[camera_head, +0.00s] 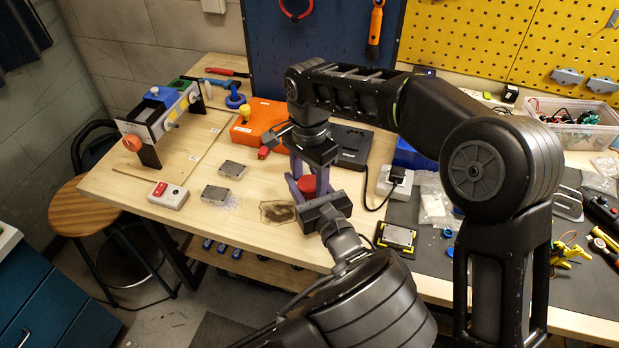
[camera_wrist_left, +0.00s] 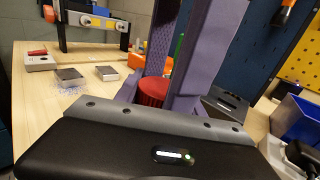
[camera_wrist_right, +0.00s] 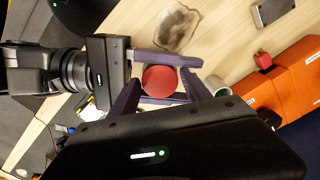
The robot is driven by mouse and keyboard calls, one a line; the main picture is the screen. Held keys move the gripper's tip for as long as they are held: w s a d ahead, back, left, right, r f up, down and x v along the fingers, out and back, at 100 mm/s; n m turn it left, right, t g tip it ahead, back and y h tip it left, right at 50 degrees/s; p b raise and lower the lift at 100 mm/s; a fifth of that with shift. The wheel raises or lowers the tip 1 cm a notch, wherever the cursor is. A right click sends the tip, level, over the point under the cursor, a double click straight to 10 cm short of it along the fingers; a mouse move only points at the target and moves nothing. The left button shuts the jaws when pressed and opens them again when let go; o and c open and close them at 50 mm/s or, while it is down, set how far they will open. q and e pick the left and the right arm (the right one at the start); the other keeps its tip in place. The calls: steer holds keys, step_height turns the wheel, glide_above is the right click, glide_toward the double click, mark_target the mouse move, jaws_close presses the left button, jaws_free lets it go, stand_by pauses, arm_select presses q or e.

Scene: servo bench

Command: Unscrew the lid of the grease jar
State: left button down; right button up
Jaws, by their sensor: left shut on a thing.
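The grease jar's red lid (camera_head: 307,184) shows between both grippers at the bench's front part; it also shows in the left wrist view (camera_wrist_left: 153,91) and from above in the right wrist view (camera_wrist_right: 160,81). The jar's body is mostly hidden. My left gripper (camera_head: 309,192) reaches in from the front, low and level, and is shut on the jar below the lid. My right gripper (camera_head: 309,178) points down from above. Its purple fingers stand apart on either side of the lid, with small gaps showing in the right wrist view.
An orange case (camera_head: 258,122) and a dark device (camera_head: 350,146) stand just behind. A clear bin (camera_head: 575,122) stands at far right.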

arm_select(q)
steer(key=shift+f, duration=0.1)
arm_select(e)
steer(key=shift+o, duration=1)
steer(key=shift+r, duration=2.25)
steer(key=shift+c, duration=0.3)
